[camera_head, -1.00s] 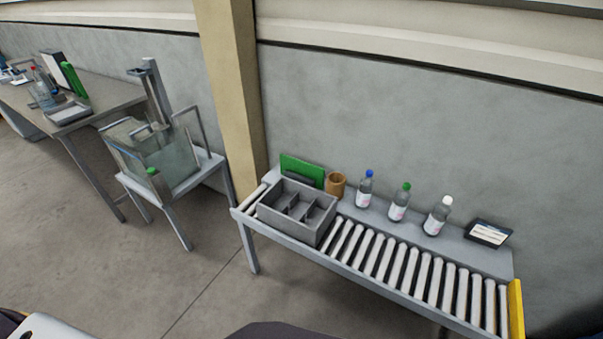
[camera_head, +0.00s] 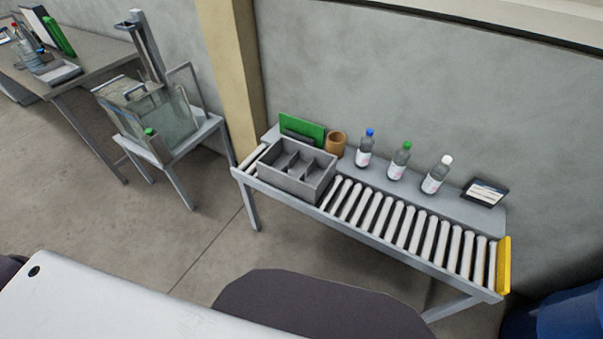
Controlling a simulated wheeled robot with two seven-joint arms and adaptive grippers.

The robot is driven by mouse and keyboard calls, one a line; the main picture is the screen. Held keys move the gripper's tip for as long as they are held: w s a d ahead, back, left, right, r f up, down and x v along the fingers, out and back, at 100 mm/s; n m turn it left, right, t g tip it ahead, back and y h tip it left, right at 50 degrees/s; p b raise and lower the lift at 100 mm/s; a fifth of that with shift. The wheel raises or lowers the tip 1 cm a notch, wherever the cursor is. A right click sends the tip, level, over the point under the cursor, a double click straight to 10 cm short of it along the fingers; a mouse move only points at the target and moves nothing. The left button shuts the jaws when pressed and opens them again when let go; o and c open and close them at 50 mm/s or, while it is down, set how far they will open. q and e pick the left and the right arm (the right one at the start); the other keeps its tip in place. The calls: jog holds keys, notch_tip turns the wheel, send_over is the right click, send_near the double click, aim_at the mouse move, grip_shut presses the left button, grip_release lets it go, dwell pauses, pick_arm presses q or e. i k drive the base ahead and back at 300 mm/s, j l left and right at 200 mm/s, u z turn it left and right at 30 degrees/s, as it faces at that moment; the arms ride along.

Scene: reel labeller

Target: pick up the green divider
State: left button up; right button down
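A flat green panel, which looks like the green divider (camera_head: 303,128), stands upright at the back left of the roller conveyor table, behind a grey compartment box (camera_head: 310,183). A dark grey piece (camera_head: 297,138) stands in front of its lower edge. Another green upright piece (camera_head: 59,36) is on the far-left table; I cannot tell exactly what it is. Neither of my grippers is in view.
A brown cup (camera_head: 336,143), three bottles with blue, green and white caps (camera_head: 399,160) and a small tablet (camera_head: 484,192) line the conveyor's back. Bare rollers (camera_head: 410,225) lie in front. A glass tank (camera_head: 150,115) stands on a stand to the left. A white surface (camera_head: 110,305) fills the lower left.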

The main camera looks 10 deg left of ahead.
aim_at(308, 129)
jog(key=i+j+z, duration=0.2)
jog(key=j+z, duration=0.25)
jog(key=j, duration=0.4)
jog(key=j+z, duration=0.5)
jog(key=j, duration=0.35)
jog(key=j+z, duration=0.45)
jog(key=j, duration=0.45)
jog(key=k, duration=0.05)
